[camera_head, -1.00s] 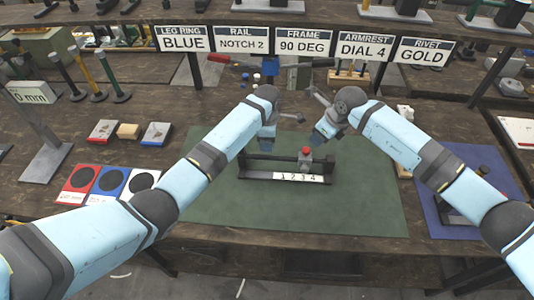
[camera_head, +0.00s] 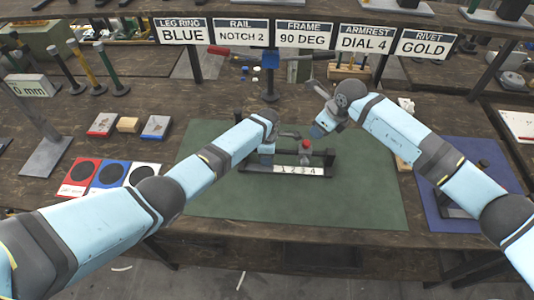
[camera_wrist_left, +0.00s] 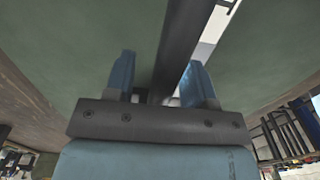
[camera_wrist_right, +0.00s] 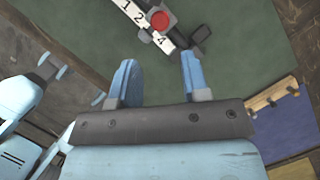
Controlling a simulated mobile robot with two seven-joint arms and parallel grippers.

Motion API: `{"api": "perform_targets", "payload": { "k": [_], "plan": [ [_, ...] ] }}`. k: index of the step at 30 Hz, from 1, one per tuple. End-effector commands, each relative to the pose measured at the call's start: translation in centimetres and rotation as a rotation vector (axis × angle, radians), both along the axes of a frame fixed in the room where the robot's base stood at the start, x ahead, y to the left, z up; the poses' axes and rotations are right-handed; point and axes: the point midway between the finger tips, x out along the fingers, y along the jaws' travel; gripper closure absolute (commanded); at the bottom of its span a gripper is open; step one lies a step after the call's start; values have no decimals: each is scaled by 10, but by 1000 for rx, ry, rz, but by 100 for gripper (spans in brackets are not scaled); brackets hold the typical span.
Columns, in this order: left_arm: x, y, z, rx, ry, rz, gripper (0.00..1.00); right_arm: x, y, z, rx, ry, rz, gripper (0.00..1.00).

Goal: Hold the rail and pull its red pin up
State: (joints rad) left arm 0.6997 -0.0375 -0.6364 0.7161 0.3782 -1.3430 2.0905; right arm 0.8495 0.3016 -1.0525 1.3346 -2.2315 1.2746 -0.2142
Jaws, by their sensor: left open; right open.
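The rail (camera_head: 332,160) is a dark bar between end posts on a green mat, with a white strip (camera_head: 298,171) numbered 1 to 4. Its red pin (camera_head: 306,145) stands up near the 3; it also shows in the right wrist view (camera_wrist_right: 160,20). My left gripper (camera_head: 267,160) is open at the rail's left end, partly hiding it. In the left wrist view its fingers (camera_wrist_left: 160,80) are on either side of the dark rail bar (camera_wrist_left: 182,40); contact cannot be told. My right gripper (camera_head: 318,132) is open and empty, above and behind the pin.
The green mat (camera_head: 350,205) is clear around the rail. A blue mat (camera_head: 430,215) with a dark part is at the right. Red, blue and white cards (camera_head: 109,175) lie at the left. A sign above reads rail, notch 2 (camera_head: 241,32).

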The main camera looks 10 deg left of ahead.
Motion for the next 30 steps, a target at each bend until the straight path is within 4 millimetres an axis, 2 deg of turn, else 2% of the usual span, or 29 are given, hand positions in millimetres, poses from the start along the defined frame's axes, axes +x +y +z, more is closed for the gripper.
{"api": "perform_targets", "payload": {
  "k": [1, 7, 10, 12, 17, 22, 30],
  "plan": [
    [0, 0, 0, 0, 0, 0, 55, 0, 0, 0, 0, 0, 0, 57],
    [0, 0, 0, 0, 1, 0, 100, 0, 0, 0, 0, 0, 0, 57],
    [0, 0, 0, 0, 1, 0, 100, 0, 0, 0, 0, 0, 0, 55],
    [0, 0, 0, 0, 1, 0, 100, -1, 0, -1, 4, 0, 1, 44],
    [0, 0, 0, 0, 1, 0, 100, -10, 1, -16, 103, -21, 12, 44],
    [0, 0, 0, 0, 1, 0, 100, -29, -1, -38, 338, -120, 8, 44],
    [0, 0, 0, 1, 1, 0, 100, -51, -35, -51, 612, -358, -94, 44]
  ]
}}
